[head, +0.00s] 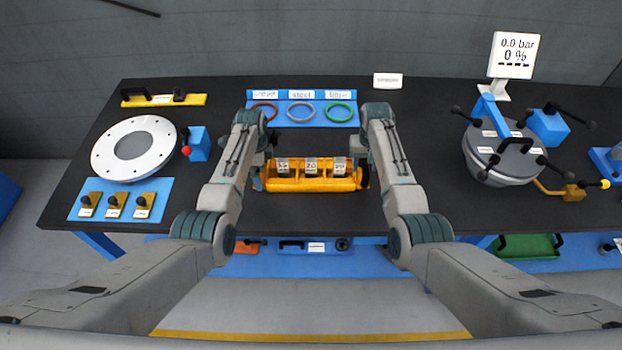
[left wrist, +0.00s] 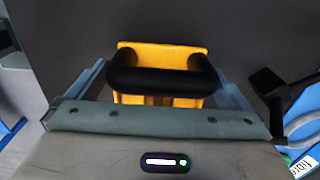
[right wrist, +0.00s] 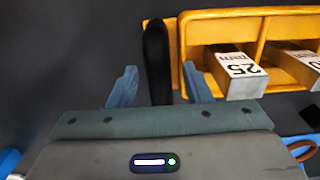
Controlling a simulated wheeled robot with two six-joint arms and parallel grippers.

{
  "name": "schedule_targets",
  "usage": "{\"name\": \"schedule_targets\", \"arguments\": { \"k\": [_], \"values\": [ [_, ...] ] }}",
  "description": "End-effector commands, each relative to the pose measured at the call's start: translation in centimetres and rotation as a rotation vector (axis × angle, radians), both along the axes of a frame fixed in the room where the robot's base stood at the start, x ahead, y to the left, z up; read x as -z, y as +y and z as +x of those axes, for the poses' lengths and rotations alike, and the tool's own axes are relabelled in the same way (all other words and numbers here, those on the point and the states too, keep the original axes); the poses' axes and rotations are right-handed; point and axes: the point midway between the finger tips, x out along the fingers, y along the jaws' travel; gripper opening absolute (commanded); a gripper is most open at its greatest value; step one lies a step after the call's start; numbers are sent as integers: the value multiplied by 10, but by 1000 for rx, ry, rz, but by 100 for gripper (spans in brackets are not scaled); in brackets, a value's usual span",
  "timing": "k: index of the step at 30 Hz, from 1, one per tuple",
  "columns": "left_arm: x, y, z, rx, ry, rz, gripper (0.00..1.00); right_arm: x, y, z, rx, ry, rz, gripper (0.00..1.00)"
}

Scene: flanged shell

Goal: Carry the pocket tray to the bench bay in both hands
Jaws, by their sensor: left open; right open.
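The pocket tray (head: 312,185) is orange-yellow with three pockets in a row and a black handle at each end. It lies on the black bench top. Grey labelled blocks sit in its pockets; one reads 25 (right wrist: 238,72) in the right wrist view. My left gripper (head: 262,152) is open at the tray's left end. In the left wrist view the black handle (left wrist: 160,82) lies crosswise between its spread fingers. My right gripper (head: 360,150) is open at the right end. In the right wrist view the other handle (right wrist: 157,60) stands between its fingers, with gaps on both sides.
Behind the tray, a blue mat (head: 317,117) holds three coloured rings. A white flanged disc (head: 133,148) lies at left, and a grey domed vessel (head: 497,160) with black handles stands at right. A blue lower shelf (head: 300,264) runs under the bench's front edge (head: 300,232).

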Motion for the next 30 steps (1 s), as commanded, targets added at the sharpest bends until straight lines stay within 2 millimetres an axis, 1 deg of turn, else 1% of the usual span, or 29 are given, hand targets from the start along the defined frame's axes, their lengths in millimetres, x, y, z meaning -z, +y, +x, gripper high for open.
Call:
{"name": "schedule_targets", "arguments": {
  "k": [5, 8, 12, 15, 18, 21, 25, 28, 30],
  "values": [
    [-14, 0, 1, -1, -4, 0, 100, 0, 0, 0, 0, 1, 0, 44],
    [-32, 0, 1, -1, -5, 0, 100, 1, 0, 0, 0, 1, -1, 44],
    [-64, 0, 1, -1, -5, -1, 100, 1, 0, 0, 0, 2, -1, 44],
    [-84, 0, 1, 0, -3, -1, 100, 1, 0, -1, 0, 2, -1, 44],
    [-101, 0, 0, 0, -3, -1, 100, 1, 0, -1, 0, 2, -1, 44],
    [-112, 0, 0, 1, -2, -1, 100, 1, 0, -1, 0, 2, -1, 44],
    [-119, 0, 0, 1, 0, -1, 100, -2, 0, 0, 0, 1, -1, 44],
    [-120, 0, 0, 1, 0, 0, 100, -11, 0, 0, 0, -2, 0, 44],
    [-120, 0, 0, 1, 0, 0, 100, -23, 0, 1, 0, -3, 0, 44]
  ]
}}
